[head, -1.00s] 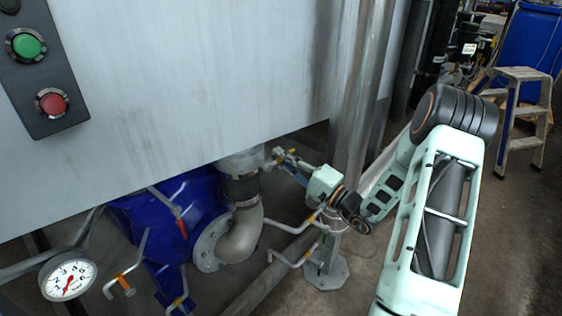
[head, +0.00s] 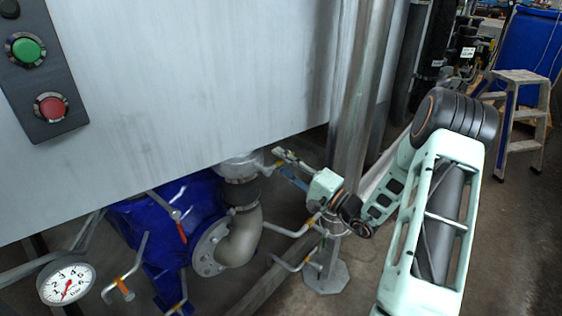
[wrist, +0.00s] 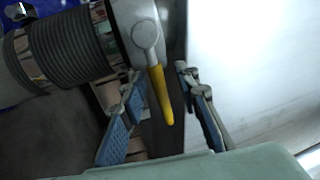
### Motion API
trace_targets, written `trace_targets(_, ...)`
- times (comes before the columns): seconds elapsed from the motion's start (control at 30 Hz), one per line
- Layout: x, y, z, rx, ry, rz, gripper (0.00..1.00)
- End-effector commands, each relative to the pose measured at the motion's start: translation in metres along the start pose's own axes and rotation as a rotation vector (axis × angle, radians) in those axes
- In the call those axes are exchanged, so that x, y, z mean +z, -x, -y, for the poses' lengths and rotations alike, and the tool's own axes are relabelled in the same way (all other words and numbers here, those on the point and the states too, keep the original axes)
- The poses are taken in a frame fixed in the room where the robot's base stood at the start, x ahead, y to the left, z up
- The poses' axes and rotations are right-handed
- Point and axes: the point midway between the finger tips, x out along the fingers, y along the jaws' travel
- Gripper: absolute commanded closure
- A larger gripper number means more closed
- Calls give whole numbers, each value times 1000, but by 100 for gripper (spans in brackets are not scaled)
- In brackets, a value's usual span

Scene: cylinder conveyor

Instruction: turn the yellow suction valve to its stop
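The yellow suction valve lever (wrist: 162,96) hangs from a round grey pivot on a metal valve body (wrist: 133,28) in the wrist view. My gripper (wrist: 159,74) is open, with one blue-padded finger on each side of the lever. Gaps show between the lever and both fingers; whether the lever lies fully at fingertip depth is hard to tell. In the head view my gripper (head: 281,160) reaches left under the grey panel, beside the pipe top. The yellow lever cannot be made out there.
A ribbed black hose coupling (head: 241,191) joins a bent pipe (head: 240,238) on the blue pump (head: 165,215). A steel post (head: 352,110) stands close behind my wrist. The grey panel (head: 190,80) hangs above. A pressure gauge (head: 66,282) is at lower left.

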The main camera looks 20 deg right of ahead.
Motion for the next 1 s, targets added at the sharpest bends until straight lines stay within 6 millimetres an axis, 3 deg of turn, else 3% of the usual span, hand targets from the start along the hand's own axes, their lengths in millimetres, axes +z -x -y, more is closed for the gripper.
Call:
trace_targets(0.6,-1,108,0,0,0,-4,71)
trace_targets(1.0,0,118,0,0,1,-1,71)
